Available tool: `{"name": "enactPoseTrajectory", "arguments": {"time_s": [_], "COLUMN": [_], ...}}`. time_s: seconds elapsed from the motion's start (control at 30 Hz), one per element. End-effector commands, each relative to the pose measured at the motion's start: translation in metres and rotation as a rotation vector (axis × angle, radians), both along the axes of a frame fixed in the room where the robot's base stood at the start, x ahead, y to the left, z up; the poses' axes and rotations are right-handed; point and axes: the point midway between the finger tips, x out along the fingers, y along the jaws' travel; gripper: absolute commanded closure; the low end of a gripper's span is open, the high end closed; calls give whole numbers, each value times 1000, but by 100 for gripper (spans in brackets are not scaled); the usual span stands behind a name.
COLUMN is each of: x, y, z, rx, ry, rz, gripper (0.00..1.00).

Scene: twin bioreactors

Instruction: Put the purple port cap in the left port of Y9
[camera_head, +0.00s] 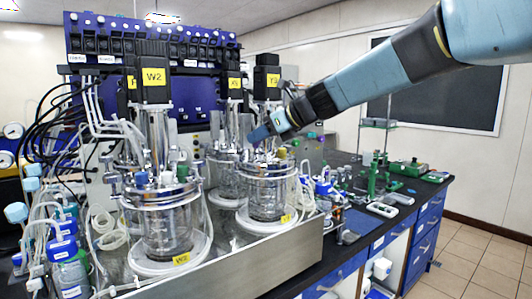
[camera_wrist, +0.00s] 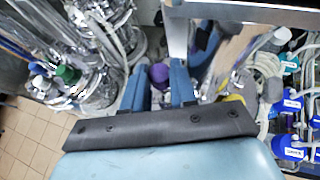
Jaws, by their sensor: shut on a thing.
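My gripper (camera_head: 258,134) reaches in from the upper right in the head view, over the lid of the right front glass vessel (camera_head: 268,198). The yellow label on that vessel's black motor (camera_head: 267,82) starts with Y; its digit is too small to be sure of. In the wrist view, my gripper's two blue fingers (camera_wrist: 159,84) are shut on the purple port cap (camera_wrist: 159,74), which shows between their tips. In the head view the cap is not clearly visible. The vessel's left port is hidden or too small to make out, and I cannot tell whether the cap touches it.
The vessel marked W2 (camera_head: 165,230) stands at the front left, with tubes around it. Another vessel stands behind. In the wrist view, a green cap (camera_wrist: 67,74) is at the left and blue-capped bottles (camera_wrist: 288,105) at the right. The black bench (camera_head: 360,227) extends right.

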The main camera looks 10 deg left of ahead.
Motion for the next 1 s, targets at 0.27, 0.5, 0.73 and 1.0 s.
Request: {"name": "enactPoseTrajectory", "arguments": {"time_s": [0.27,0.5,0.73,1.0], "x": [0,3,4,4], "y": [0,-2,-4,-4], "z": [-26,-48,-51,-50], "rx": [-1,-2,-6,-4], "ry": [2,2,4,3], "rz": [-1,0,-2,-3], "gripper": [100,100,70,63]}}
